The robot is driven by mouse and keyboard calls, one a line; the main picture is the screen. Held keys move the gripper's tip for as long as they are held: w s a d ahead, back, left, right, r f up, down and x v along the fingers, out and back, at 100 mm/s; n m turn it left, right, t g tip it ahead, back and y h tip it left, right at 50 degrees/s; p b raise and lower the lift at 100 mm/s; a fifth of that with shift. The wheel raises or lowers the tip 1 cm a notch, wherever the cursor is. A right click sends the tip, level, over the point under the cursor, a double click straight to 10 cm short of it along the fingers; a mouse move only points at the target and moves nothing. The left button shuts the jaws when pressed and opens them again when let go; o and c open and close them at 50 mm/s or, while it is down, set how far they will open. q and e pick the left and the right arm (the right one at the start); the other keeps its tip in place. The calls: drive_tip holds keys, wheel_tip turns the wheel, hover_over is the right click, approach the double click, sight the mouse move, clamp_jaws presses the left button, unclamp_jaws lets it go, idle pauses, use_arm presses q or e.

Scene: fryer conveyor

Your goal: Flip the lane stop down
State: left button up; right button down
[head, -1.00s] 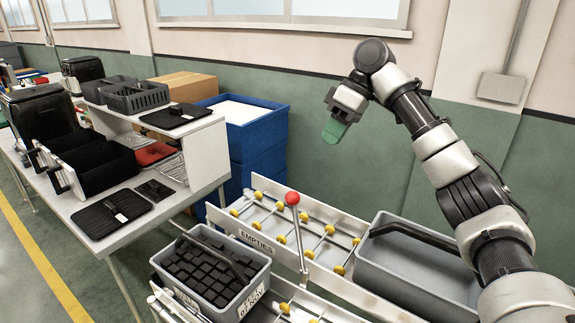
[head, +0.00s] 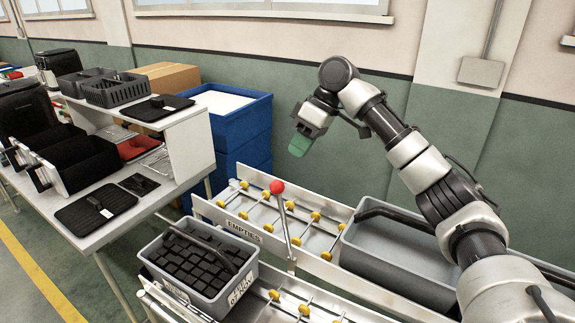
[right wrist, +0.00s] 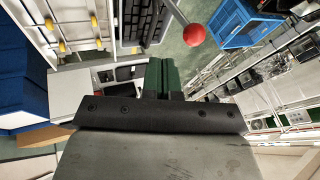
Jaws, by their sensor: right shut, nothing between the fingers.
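The lane stop is a thin metal lever with a red ball knob (head: 277,187). It stands up, leaning slightly, from the rail between the two roller lanes. My right gripper (head: 299,146) has green fingertips, is shut and empty, and hangs above and beyond the knob, apart from it. In the right wrist view the red knob (right wrist: 194,34) shows above and right of the shut green fingers (right wrist: 163,76), with a gap between. My left gripper is out of view.
A grey crate of black blocks (head: 205,285) sits on the near lane, left of the lever. An empty grey bin (head: 400,270) stands on the far lane to its right. Blue stacked crates (head: 235,135) and a white workbench (head: 190,150) are at the left.

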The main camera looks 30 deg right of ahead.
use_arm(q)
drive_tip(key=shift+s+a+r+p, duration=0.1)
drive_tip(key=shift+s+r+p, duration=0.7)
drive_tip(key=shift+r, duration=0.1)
use_arm(e)
drive_tip(key=a+f, duration=0.1)
drive_tip(key=s+a+f, duration=0.1)
drive_tip(key=a+f, duration=0.1)
drive_tip(key=a, duration=0.1)
drive_tip(key=shift+s+f, duration=0.15)
drive_tip(key=shift+s, duration=0.25)
